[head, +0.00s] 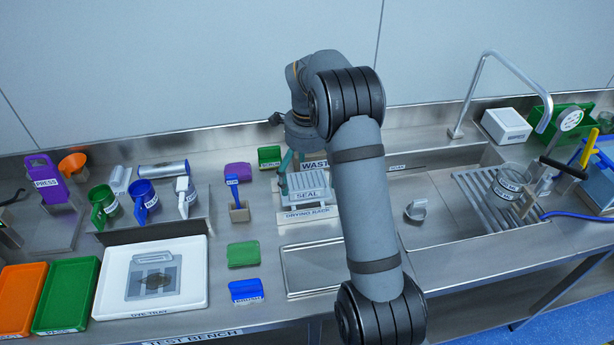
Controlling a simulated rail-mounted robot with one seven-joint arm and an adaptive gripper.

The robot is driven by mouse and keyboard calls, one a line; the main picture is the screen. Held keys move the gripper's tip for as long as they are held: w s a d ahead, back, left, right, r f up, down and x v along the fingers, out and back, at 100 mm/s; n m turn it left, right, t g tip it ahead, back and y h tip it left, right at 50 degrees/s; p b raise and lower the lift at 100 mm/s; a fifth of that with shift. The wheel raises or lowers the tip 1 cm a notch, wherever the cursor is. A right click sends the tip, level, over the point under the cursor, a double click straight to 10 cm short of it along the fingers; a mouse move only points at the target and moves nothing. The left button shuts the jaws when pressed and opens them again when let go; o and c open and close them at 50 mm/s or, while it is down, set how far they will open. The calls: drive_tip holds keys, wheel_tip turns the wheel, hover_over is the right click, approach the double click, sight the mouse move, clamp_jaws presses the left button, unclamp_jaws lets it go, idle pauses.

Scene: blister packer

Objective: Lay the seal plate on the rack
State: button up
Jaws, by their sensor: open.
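The seal plate (308,196), a light grey piece with a SEAL label on its front, is at the rack in the head view. The drying rack (306,216) shows its label on the front edge, just below the plate. The plate appears to rest on the rack, but the contact is not clear. My gripper (291,176) points down at the back left of the plate, with its teal fingers open. My arm hides part of the gripper and the area to the right. I cannot tell whether a finger touches the plate.
A white tray (106,303) with a grey plate (153,274) stands at left, beside green (66,297) and orange (15,300) trays. Green (243,254) and blue (246,290) blocks lie in front. A sink with a grate (487,205) is at right.

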drive_tip(key=shift+r+p, duration=0.45)
drive_tip(key=shift+r, duration=0.4)
